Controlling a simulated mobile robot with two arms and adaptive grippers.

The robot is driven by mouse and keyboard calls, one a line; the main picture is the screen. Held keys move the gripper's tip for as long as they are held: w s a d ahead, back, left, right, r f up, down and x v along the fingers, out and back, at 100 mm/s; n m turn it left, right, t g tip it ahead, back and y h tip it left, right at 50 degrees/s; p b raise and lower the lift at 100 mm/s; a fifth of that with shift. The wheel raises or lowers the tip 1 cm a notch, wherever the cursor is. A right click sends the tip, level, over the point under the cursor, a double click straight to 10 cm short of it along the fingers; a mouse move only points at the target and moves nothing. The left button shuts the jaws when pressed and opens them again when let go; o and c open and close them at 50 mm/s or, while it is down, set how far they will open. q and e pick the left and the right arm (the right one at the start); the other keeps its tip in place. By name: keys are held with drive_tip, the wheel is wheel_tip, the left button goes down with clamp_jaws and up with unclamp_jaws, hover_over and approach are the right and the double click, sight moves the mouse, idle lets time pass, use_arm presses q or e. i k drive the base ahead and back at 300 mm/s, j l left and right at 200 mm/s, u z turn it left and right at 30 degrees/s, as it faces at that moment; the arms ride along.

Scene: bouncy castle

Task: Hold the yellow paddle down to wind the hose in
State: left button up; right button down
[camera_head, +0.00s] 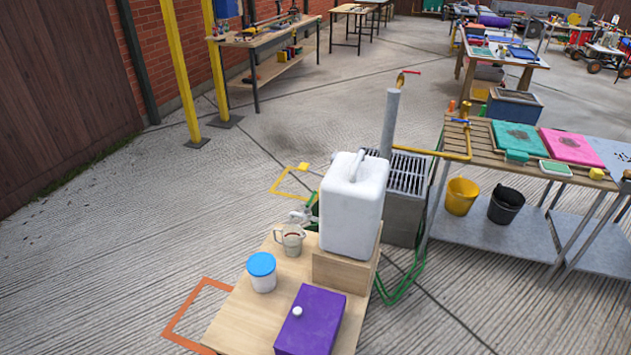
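A small yellow piece (304,166), which may be the yellow paddle, shows low behind the white canister, beside a yellow floor outline. It is too small to tell whether it is up or pressed. A green hose (408,283) hangs in loops near the floor, right of the small wooden table. A green part (313,203) shows just left of the canister and may belong to a hose reel; the canister hides most of it. Neither of my grippers is in view.
The wooden table (236,312) in front holds a white canister (350,212), a jug (291,240), a blue-lidded tub (262,272) and a purple box (311,322). A grey post (390,125) and grated basin (409,172) stand behind. Open floor lies left.

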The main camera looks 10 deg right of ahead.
sight(302, 167)
drive_tip(key=k+l, duration=0.15)
drive_tip(key=l, duration=0.25)
drive_tip(key=k+l, duration=0.15)
drive_tip(key=l, duration=0.25)
drive_tip(key=k+l, duration=0.15)
drive_tip(key=l, duration=0.3)
drive_tip(key=k+l, duration=0.15)
drive_tip(key=l, duration=0.25)
drive_tip(key=i+j+u, duration=0.95)
drive_tip(key=j, duration=0.15)
drive_tip(key=i+j+u, duration=0.35)
drive_tip(key=u, duration=0.15)
drive_tip(key=i+u, duration=0.45)
drive_tip(key=i, duration=0.2)
drive_tip(key=i+z, duration=0.45)
drive_tip(key=i, duration=0.15)
drive_tip(key=i+j+z, duration=0.1)
drive_tip(key=i+z, duration=0.35)
drive_tip(key=i+j+z, duration=0.4)
drive_tip(key=i, duration=0.25)
drive_tip(key=i+l+z, duration=0.15)
drive_tip(key=z, duration=0.3)
drive_tip(key=i+l+z, duration=0.1)
drive_tip(key=z, duration=0.35)
drive_tip(key=i+z, duration=0.4)
drive_tip(key=z, duration=0.45)
drive_tip(key=i+j+z, duration=0.2)
drive_tip(key=z, duration=0.25)
drive_tip(key=i+z, duration=0.6)
drive_tip(key=i, duration=0.1)
